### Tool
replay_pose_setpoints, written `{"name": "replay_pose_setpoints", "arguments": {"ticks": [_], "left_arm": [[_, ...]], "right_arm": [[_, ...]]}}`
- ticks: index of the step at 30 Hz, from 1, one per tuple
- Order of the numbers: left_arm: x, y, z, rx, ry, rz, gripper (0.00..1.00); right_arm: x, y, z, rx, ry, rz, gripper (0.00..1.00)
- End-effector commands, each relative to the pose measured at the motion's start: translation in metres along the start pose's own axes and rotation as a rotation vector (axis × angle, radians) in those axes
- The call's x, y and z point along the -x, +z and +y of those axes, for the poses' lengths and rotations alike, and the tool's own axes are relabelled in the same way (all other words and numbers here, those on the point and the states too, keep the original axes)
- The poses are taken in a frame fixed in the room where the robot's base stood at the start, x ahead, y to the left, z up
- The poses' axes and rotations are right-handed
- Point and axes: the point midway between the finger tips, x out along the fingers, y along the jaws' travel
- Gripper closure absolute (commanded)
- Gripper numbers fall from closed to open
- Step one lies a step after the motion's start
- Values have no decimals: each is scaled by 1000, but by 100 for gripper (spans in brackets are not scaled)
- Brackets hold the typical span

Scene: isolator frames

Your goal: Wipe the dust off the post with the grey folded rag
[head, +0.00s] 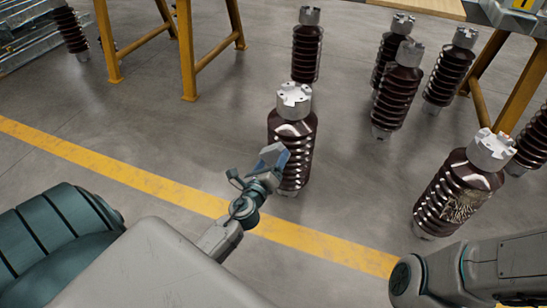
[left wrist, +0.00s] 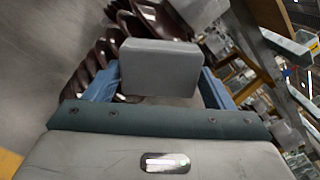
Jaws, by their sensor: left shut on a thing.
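The grey folded rag (left wrist: 160,68) is a grey block between the blue fingers of my left gripper (left wrist: 158,88) in the left wrist view. In the head view my left gripper (head: 272,158) is shut on it, in front of a brown ribbed post (head: 280,130) with a metal cap. I cannot tell whether the rag touches this post. Brown ribs also show behind the rag in the left wrist view. Another brown post (head: 438,205) at the right has a pale, streaky patch on its side. My right gripper is out of view.
Several more brown posts stand behind, including one (head: 305,55) at the back middle and one (head: 398,95) further right. Yellow legs (head: 187,50) of a stand are at the back left. A yellow floor line (head: 130,178) crosses the grey floor, which is clear at left.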

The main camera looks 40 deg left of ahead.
Motion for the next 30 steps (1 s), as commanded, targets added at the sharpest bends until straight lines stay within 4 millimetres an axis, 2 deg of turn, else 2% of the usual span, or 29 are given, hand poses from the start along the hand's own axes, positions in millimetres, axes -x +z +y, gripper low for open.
{"name": "replay_pose_setpoints", "arguments": {"ticks": [8,19,30], "left_arm": [[1,0,0,0,1,0,42],[29,-1,1,0,1,1,42],[30,0,-2,2,1,0,42]], "right_arm": [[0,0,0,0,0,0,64],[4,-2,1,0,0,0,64],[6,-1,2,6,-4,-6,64]]}}
